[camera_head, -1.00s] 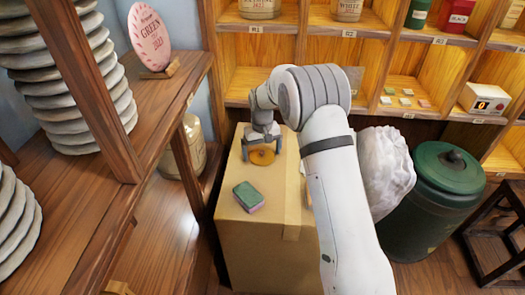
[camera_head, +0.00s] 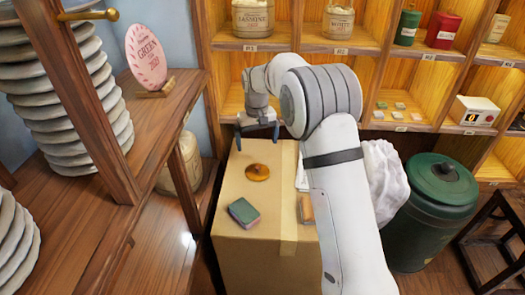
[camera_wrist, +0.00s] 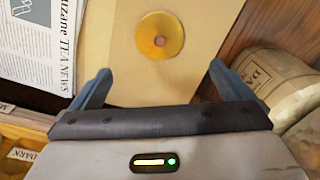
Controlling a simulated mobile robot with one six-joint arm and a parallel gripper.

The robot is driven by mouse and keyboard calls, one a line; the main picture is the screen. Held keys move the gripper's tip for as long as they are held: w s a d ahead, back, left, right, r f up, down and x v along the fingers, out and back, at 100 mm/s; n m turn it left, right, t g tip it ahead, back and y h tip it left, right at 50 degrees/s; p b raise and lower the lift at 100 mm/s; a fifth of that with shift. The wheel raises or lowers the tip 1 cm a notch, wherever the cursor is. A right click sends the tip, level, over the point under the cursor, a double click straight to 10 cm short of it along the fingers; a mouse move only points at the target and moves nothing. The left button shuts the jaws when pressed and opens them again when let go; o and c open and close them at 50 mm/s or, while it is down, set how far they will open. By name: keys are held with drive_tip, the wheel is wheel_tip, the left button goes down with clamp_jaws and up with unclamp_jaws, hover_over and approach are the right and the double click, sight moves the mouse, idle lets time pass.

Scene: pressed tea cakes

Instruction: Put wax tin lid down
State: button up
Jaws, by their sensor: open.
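The wax tin lid (camera_head: 257,173), a round amber-gold disc with a small knob, lies flat on top of a cardboard box (camera_head: 262,250). In the wrist view the lid (camera_wrist: 160,36) shows whole, with bare cardboard around it. My gripper (camera_head: 257,132) is open and empty, raised above the box's far end and apart from the lid. In the wrist view my gripper (camera_wrist: 162,84) has its two blue-grey fingers spread wide, with nothing between them. I cannot make out the wax tin itself.
A green and pink sponge (camera_head: 244,212) and a small orange-brown block (camera_head: 306,209) lie on the box. A newspaper (camera_wrist: 38,45) lies beside the lid. A wooden shelf (camera_head: 165,100) stands left, cubbies (camera_head: 270,42) behind, a green bin (camera_head: 440,195) right.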

drive_tip(key=s+d+r+m+t, duration=0.1)
drive_tip(key=s+d+r, duration=0.45)
drive_tip(key=s, duration=0.25)
drive_tip(key=s+d+r+m, duration=0.1)
drive_tip(key=s+d+r, duration=0.4)
drive_tip(key=s+d, duration=0.25)
drive_tip(key=s+d+f+m, duration=0.1)
drive_tip(key=s+d, duration=0.2)
drive_tip(key=s, duration=0.7)
drive_tip(key=s+d+f+m, duration=0.1)
drive_tip(key=s+d, duration=0.2)
drive_tip(key=s, duration=0.6)
drive_tip(key=shift+s+d+f+t, duration=0.15)
drive_tip(key=shift+s+f+t, duration=0.2)
drive_tip(key=shift+f+t, duration=0.05)
